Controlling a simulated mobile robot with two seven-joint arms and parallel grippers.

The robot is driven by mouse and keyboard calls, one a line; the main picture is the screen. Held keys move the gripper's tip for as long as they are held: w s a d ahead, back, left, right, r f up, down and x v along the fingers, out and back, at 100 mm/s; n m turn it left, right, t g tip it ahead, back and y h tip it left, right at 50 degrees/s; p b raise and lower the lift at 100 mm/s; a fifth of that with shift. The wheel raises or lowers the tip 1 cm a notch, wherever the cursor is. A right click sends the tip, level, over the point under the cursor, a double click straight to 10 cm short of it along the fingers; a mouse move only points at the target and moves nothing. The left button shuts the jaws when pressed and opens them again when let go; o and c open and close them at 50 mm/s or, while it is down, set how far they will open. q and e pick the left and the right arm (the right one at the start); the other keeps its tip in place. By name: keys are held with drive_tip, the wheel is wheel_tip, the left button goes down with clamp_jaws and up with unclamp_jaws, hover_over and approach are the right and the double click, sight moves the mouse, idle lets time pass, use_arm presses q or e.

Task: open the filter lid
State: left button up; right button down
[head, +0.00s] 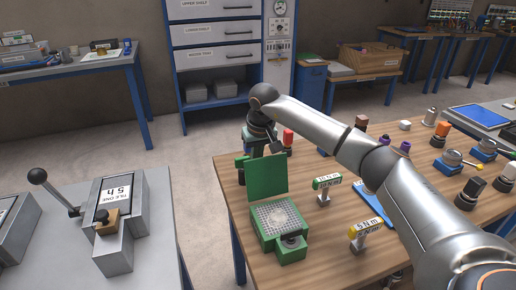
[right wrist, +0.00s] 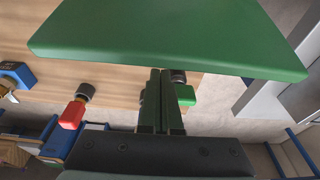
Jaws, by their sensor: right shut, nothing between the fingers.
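The green filter box (head: 264,232) stands near the left front corner of the wooden table, with a pale mesh panel inside and a round knob at its front. Its green lid (head: 266,175) stands upright at the back edge, so the box is open. In the right wrist view the lid (right wrist: 170,38) spans the top as a wide green plate. My right gripper (right wrist: 161,72) is shut and empty, its fingertips by the lid's lower edge in that view. In the head view it is just behind the lid, partly hidden. My left gripper is not in view.
Labelled torque tools (head: 326,187) (head: 366,233) stand right of the box. A red-topped piece (head: 288,137) is near my right gripper, and several blue-based parts stand further right. A grey bench with a lever device (head: 117,205) is at left, across a floor gap.

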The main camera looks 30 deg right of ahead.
sight(261, 163)
drive_tip(key=s, duration=0.1)
drive_tip(key=s+r, duration=0.1)
drive_tip(key=s, duration=0.1)
drive_tip(key=shift+s+a+r, duration=0.2)
drive_tip(key=shift+a+r, duration=0.15)
drive_tip(key=shift+r, duration=0.05)
drive_tip(key=shift+s+r, duration=0.1)
drive_tip(key=shift+s, duration=0.05)
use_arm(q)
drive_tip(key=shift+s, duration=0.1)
